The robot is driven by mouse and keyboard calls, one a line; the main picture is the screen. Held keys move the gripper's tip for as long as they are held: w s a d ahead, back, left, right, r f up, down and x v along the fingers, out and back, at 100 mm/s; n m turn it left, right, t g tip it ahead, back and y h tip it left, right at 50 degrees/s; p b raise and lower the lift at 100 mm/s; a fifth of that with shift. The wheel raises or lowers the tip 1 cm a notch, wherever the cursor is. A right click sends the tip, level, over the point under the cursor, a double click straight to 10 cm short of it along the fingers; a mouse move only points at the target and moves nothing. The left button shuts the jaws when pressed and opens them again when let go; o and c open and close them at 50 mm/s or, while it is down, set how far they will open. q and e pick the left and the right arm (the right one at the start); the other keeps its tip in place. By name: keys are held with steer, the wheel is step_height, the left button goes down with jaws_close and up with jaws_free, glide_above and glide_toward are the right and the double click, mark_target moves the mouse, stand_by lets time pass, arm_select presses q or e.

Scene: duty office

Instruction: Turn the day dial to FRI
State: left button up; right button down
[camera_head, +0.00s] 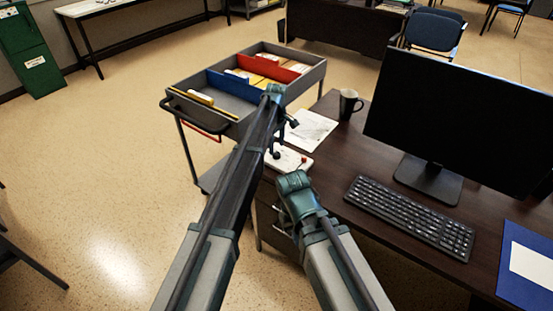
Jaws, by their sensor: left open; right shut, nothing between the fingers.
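The dark desk (372,232) holds a monitor (465,125), keyboard (412,216), mug (349,104), paper (312,129) and blue folder (515,296). A grey cart (310,84) with files stands beyond its left edge. The floor at left is clear.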

mark_target(277, 153)
arm_select(q)
step_height(277, 153, down, 4)
steer(key=b, duration=0.2)
steer(key=shift+r+b, duration=0.1)
steer(key=shift+b, duration=0.25)
arm_select(e)
step_height(277, 153, down, 4)
steer(key=shift+r, duration=0.15)
arm_select(q)
jaws_close()
